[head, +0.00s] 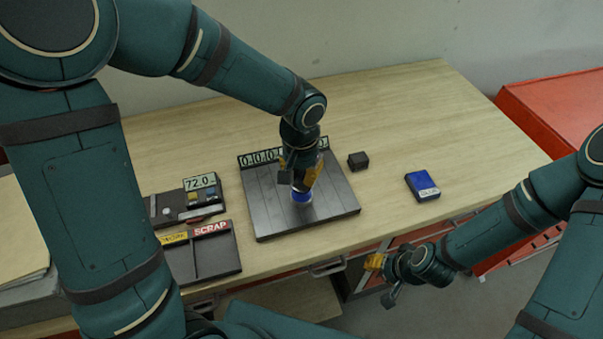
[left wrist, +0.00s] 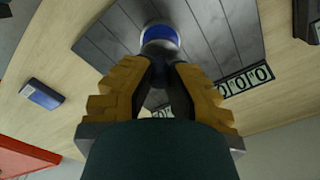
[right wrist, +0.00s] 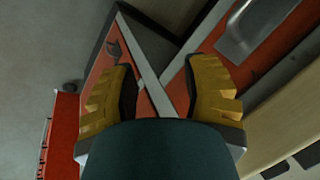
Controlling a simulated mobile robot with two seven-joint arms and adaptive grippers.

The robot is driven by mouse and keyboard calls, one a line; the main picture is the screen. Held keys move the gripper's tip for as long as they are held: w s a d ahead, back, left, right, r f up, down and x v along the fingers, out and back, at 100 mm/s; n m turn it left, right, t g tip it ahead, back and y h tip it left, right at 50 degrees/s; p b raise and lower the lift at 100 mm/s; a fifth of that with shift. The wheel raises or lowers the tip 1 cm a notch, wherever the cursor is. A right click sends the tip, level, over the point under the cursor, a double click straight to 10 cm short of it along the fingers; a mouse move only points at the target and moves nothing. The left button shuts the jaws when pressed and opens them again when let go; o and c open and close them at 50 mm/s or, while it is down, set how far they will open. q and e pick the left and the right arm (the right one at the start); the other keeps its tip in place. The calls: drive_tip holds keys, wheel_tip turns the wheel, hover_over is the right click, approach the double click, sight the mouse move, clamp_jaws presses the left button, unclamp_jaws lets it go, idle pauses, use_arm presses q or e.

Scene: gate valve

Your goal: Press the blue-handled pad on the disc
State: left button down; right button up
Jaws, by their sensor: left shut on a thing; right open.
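The blue-handled pad (head: 301,195) is at my left gripper (head: 300,183), low over the slatted dark board (head: 262,212). In the left wrist view its rounded blue and pale grey end (left wrist: 160,40) shows just past the fingertips. My left gripper (left wrist: 165,72) is shut on the pad, and the fingers hide part of it. I cannot make out the disc apart from the pad, nor whether they touch. My right gripper (head: 382,280) is open and empty in front of the table edge; its spread fingers (right wrist: 160,85) show in the right wrist view.
Number plates (head: 262,157) line the board's back edge. A small dark block (head: 358,160) and a blue box (head: 422,186) lie to the right. A 72.0 display device (head: 185,205) and a tray marked SCRAP (head: 215,255) are left. A red cabinet (head: 550,115) stands right.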

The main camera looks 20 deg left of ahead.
use_arm(q)
drive_tip(key=shift+r+p, duration=1.2)
drive_tip(key=shift+r, duration=0.75)
drive_tip(key=shift+f, duration=0.1)
